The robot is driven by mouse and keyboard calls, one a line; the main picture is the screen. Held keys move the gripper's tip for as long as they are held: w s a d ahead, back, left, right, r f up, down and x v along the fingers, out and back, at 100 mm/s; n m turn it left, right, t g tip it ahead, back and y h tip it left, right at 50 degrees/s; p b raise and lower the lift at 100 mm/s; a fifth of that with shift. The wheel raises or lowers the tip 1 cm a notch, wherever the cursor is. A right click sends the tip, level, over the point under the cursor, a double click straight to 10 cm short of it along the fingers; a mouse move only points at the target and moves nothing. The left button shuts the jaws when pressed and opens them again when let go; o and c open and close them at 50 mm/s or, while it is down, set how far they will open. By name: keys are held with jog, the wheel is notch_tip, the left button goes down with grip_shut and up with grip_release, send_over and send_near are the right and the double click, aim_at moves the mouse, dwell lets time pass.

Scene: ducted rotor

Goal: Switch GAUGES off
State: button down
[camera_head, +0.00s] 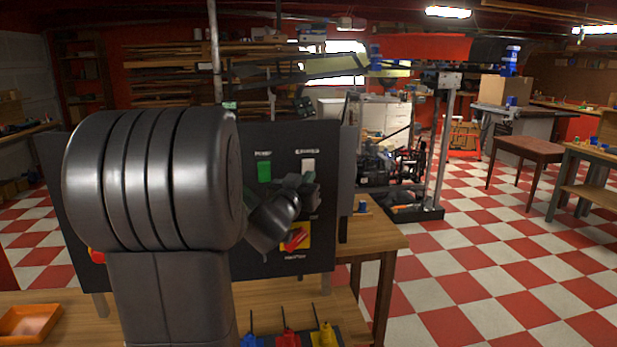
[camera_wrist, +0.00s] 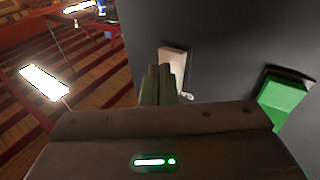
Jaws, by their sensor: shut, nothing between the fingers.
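The dark control panel (camera_head: 260,140) stands upright on the wooden bench. The light switch under the label that seems to read GAUGES (camera_head: 308,164) is at its upper right; it also shows in the wrist view (camera_wrist: 173,60), pale and standing out from the panel. My gripper (camera_head: 309,179) is shut and empty, just below this switch in the head view. In the wrist view its fingertips (camera_wrist: 164,70) overlap the switch's edge; I cannot tell whether they touch it. The lower part of the switch is hidden. The switch's on or off state is unclear.
A green switch (camera_head: 264,172) sits left of the light one and also shows in the wrist view (camera_wrist: 282,98). A red handle (camera_head: 296,239) on a yellow plate is below. Blue, red and yellow items (camera_head: 287,338) and an orange tray (camera_head: 32,323) are on the bench.

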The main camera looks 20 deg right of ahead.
jog(key=shift+s+r, duration=0.1)
jog(key=shift+s+a+r, duration=0.2)
jog(key=shift+s+r, duration=0.1)
jog(key=shift+s, duration=0.4)
jog(key=s, duration=0.1)
jog(key=s+r+p, duration=0.1)
jog(key=s, duration=0.1)
jog(key=s+a+r+p, duration=0.1)
jog(key=shift+s, duration=0.2)
jog(key=shift+w, duration=0.1)
dwell(0.3)
jog(key=s, duration=0.1)
jog(key=s+r, duration=0.1)
jog(key=s, duration=0.1)
jog(key=shift+s+a+r+p, duration=0.25)
jog(key=shift+a+r+p, duration=0.05)
jog(key=shift+a+p, duration=0.1)
dwell(0.3)
